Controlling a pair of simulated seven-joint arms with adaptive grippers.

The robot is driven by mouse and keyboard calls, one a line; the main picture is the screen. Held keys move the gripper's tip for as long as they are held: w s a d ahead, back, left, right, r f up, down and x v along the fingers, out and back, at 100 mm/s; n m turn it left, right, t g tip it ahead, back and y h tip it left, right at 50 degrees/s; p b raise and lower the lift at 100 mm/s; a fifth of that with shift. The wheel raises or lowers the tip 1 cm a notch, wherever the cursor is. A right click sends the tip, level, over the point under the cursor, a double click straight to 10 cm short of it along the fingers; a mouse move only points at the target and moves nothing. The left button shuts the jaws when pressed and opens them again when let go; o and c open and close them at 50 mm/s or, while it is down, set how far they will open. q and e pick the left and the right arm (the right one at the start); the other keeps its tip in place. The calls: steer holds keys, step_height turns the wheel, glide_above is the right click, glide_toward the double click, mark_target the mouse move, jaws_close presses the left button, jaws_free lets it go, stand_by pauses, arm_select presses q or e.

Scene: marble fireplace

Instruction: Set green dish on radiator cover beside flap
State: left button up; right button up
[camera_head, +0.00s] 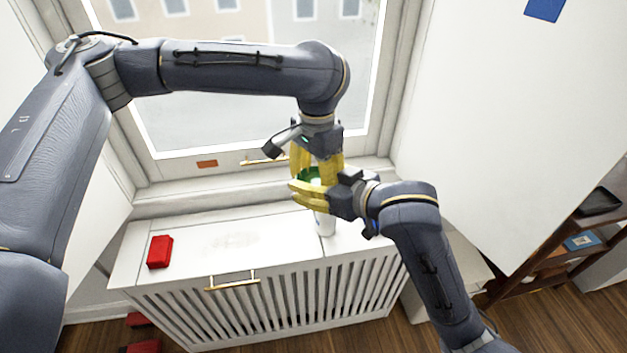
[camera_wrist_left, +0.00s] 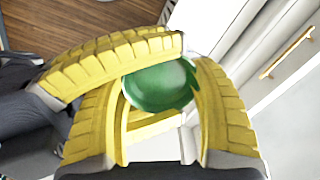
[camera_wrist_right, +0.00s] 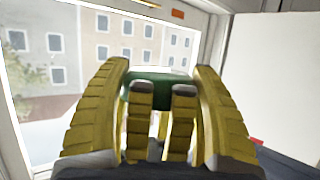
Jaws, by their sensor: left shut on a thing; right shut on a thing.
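The green dish (camera_head: 309,174) is held in the air above the right part of the white radiator cover (camera_head: 205,238). My left gripper (camera_head: 317,170) comes down from above and is shut on the dish. My right gripper (camera_head: 300,190) reaches in from the right and is also shut on it. The left wrist view shows the round green dish (camera_wrist_left: 160,86) between yellow fingers. In the right wrist view part of the dish (camera_wrist_right: 148,88) shows behind the fingers. The flap (camera_head: 225,262), with a brass handle at its front, appears to lie closed in the cover's top.
A white cylindrical object (camera_head: 325,223) stands on the cover just below the grippers. A red block (camera_head: 160,252) sits at the cover's left end. The window (camera_head: 235,110) is behind, with a brass handle (camera_head: 262,160) on its lower frame. The middle of the cover top is clear.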

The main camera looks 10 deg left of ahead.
arm_select(q)
steer(key=o, duration=0.9)
steer(key=shift+w+r, duration=0.15)
arm_select(e)
steer(key=shift+s+a, duration=0.25)
steer(key=shift+c, duration=0.4)
arm_select(q)
steer(key=shift+o, duration=1)
arm_select(e)
steer(key=shift+c, duration=1.4)
arm_select(q)
steer(key=o, duration=0.3)
arm_select(e)
steer(key=shift+c, duration=0.2)
